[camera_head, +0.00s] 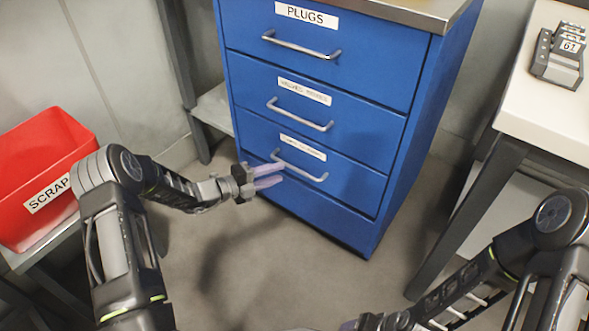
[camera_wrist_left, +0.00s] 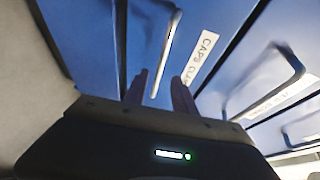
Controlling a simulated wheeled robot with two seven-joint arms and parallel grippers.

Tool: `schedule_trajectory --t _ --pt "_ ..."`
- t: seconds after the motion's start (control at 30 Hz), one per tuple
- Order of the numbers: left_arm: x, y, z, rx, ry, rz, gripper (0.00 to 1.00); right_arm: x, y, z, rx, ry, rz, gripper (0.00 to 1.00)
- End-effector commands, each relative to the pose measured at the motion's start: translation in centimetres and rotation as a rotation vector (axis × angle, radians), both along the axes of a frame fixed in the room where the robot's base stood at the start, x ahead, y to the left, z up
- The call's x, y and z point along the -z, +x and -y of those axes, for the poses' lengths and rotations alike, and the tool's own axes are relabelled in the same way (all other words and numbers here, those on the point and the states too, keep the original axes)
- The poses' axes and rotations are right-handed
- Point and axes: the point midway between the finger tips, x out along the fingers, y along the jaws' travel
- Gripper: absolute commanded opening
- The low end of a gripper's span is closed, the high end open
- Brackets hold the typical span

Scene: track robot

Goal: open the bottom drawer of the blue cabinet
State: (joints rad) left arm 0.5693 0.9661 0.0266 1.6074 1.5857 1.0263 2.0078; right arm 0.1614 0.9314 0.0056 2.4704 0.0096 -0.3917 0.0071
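The blue cabinet (camera_head: 400,150) has three labelled drawers, all flush with its front. The bottom drawer (camera_head: 345,185) has a silver bar handle (camera_head: 300,169) below a white label; the handle also shows in the left wrist view (camera_wrist_left: 168,50). My left gripper (camera_head: 283,174) is at the left end of this handle, fingers apart and empty. In the left wrist view the handle's near end shows between the two fingertips (camera_wrist_left: 160,85); I cannot tell whether they touch it. My right gripper (camera_head: 355,325) is at the bottom edge of the head view, mostly cut off.
A red SCRAP bin (camera_head: 40,165) stands on a stand at the left. A white-topped table (camera_head: 550,110) with a small dark device (camera_head: 558,55) is at the right. The grey floor (camera_head: 270,265) in front of the cabinet is clear.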

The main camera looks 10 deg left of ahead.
Motion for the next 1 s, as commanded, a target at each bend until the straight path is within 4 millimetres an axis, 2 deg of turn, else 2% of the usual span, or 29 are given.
schedule_trajectory --t 0.4,0.8,1.0 --pt "1.4 4.1 4.3 0.004 0.000 0.000 0.32 2.7 0.4 -0.1 0.006 -0.002 0.010 0.69" --pt "1.3 4.8 4.9 0.002 0.001 0.000 0.32 2.8 0.5 0.0 0.006 -0.001 0.012 0.69" --pt "1.4 4.8 4.9 0.002 0.001 0.000 0.16 2.8 0.5 0.0 0.006 -0.001 0.012 0.69"
